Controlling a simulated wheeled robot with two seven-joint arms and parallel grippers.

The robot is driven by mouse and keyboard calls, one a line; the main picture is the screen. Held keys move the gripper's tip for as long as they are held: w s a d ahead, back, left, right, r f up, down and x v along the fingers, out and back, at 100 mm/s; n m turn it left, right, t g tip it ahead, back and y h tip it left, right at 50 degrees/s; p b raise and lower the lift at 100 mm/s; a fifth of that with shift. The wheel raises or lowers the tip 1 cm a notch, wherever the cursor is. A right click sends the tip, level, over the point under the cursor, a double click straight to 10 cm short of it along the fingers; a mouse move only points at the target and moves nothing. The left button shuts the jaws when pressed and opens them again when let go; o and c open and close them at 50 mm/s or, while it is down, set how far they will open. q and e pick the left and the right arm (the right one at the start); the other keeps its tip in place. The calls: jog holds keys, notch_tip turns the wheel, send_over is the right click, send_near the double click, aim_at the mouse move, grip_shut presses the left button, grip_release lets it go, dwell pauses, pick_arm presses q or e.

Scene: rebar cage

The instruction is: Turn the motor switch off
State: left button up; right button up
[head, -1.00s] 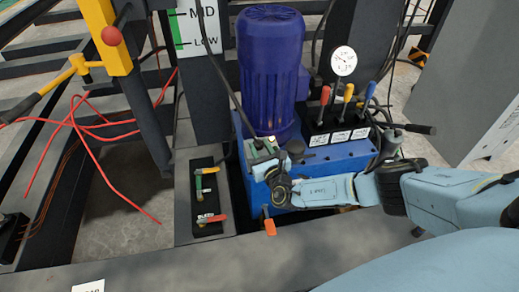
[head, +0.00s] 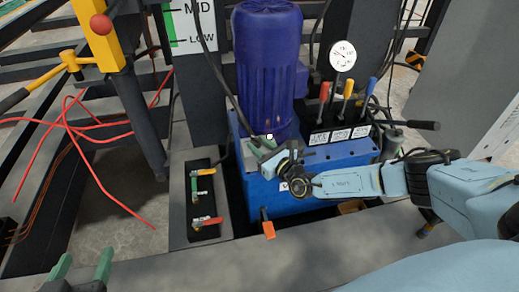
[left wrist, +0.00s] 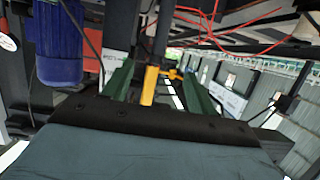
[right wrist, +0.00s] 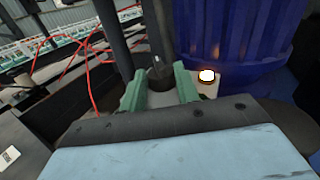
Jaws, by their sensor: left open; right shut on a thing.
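The motor switch (right wrist: 158,68) shows as a dark knob between the green fingers of my right gripper (right wrist: 160,88) in the right wrist view. It sits beside a bright, glowing white lamp (right wrist: 207,76), close to the blue motor. In the head view my right gripper (head: 262,147) reaches in from the right to the small box at the motor's foot, and its fingers hide the knob there. It is shut on the knob. The knob's exact setting cannot be read. My left gripper (head: 82,272) is open and empty at the bottom left; its fingers also show apart in the left wrist view (left wrist: 157,85).
The blue motor (head: 268,70) stands on a blue tank (head: 330,155). Red, yellow and blue levers (head: 347,90) and a pressure gauge (head: 343,55) stand to the right. Valves with yellow and red handles (head: 208,222) are at left. Loose red cables (head: 70,125) hang further left.

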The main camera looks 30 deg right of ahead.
jog(key=shift+d+f+n+y+b, duration=0.2)
jog(key=shift+n+y+b, duration=0.2)
jog(key=shift+y+b, duration=0.3)
jog(key=shift+n+b, duration=0.3)
jog(key=shift+b, duration=0.5)
pick_arm(q)
notch_tip(320, 180, up, 14)
jog(key=s+d+t+h+b, duration=0.1)
jog(key=d+t+h, duration=0.1)
jog(key=t, duration=0.8)
jog(key=shift+s+f+h, duration=0.25)
jog(key=shift+s+h, duration=0.05)
jog(key=shift+h, duration=0.5)
pick_arm(e)
jog(key=shift+r+g+y, duration=0.2)
jog(key=shift+g+y, duration=0.1)
jog(key=shift+y, duration=0.4)
pick_arm(q)
jog(key=shift+a, duration=0.1)
pick_arm(e)
jog(key=o, duration=1)
jog(key=shift+c, duration=0.2)
pick_arm(q)
jog(key=shift+t, duration=0.3)
jog(key=shift+r, duration=0.1)
